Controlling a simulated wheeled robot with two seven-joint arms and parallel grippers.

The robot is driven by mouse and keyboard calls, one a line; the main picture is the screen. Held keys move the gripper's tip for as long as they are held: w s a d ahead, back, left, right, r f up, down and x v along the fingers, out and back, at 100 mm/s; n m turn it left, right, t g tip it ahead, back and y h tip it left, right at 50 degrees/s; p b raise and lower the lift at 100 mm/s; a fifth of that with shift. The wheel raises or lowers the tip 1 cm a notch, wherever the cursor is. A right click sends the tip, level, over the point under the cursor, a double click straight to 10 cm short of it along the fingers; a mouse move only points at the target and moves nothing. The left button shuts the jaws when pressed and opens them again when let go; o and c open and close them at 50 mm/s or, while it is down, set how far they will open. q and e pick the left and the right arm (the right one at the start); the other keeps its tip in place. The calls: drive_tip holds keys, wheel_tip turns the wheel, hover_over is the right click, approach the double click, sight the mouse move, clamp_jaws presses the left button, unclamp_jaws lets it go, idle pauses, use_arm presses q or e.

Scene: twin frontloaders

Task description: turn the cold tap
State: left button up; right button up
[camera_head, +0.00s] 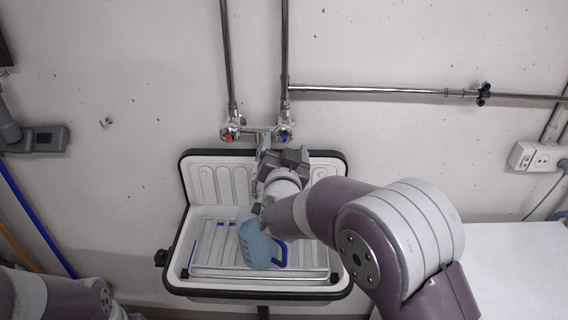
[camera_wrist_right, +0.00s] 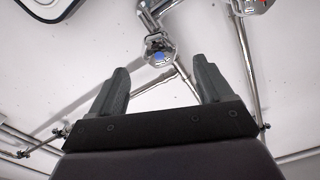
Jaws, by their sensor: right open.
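The cold tap (camera_head: 283,131), a chrome valve with a blue mark, is on the wall above the sink, at the foot of the right vertical pipe. In the right wrist view the cold tap (camera_wrist_right: 159,56) lies just past the fingertips and between them. The hot tap (camera_head: 230,131), with a red mark, is to its left. It also shows in the right wrist view (camera_wrist_right: 255,5) at the top right. My right gripper (camera_head: 281,148) is open and empty, just below the cold tap. Its two dark fingers (camera_wrist_right: 160,80) stand apart. My left gripper is out of view.
The white sink (camera_head: 178,272) with a black rim is below the taps. A light-blue jug (camera_head: 258,245) with a dark-blue handle is in it. A horizontal pipe (camera_head: 380,91) runs right along the wall. A white surface (camera_head: 515,265) is at the right.

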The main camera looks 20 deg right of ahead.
drive_tip(key=v, duration=0.4)
drive_tip(key=shift+s, duration=0.1)
idle(5.4)
